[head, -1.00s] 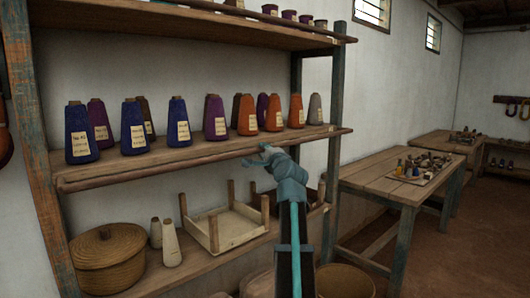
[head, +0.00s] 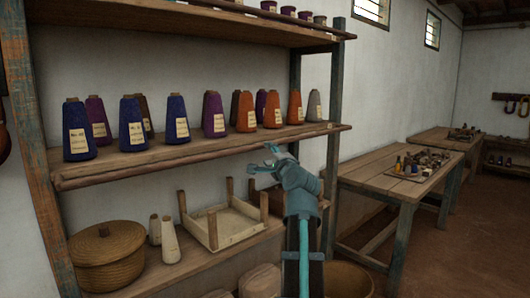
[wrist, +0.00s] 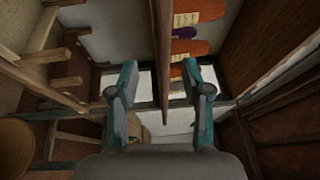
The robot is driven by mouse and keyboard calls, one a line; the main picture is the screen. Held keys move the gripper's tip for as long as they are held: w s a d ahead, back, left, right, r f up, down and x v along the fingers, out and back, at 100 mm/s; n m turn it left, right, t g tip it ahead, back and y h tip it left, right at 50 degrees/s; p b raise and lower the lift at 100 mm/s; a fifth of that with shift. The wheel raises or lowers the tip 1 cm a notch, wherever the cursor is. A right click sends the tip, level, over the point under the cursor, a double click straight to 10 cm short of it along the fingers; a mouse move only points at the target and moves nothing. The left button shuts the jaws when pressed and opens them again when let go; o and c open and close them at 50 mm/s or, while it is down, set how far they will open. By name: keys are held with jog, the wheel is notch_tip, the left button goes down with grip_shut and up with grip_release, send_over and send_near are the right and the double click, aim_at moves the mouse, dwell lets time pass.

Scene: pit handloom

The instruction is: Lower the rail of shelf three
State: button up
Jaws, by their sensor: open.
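The shelf rail (head: 190,158) is a long rounded wooden bar along the front edge of the middle shelf, which bears the yarn cones. I cannot tell from the pictures which shelf counts as three. My gripper (head: 264,160) is teal and stands just below and in front of the rail's right part. In the wrist view my gripper (wrist: 161,82) is open and empty, its two fingers apart. The rail (wrist: 163,50) shows there as an upright bar in line with the gap between the fingers. Whether the fingers touch it I cannot tell.
Blue, purple and orange cones (head: 135,125) stand close behind the rail. Below are a lidded basket (head: 107,257), pale cones (head: 170,242) and an upturned wooden frame (head: 222,228). A shelf post (head: 334,100) rises at right. A worktable (head: 375,183) stands beyond it.

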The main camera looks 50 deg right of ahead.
jog(key=v, duration=0.5)
jog(key=shift+s, duration=0.1)
dwell(0.3)
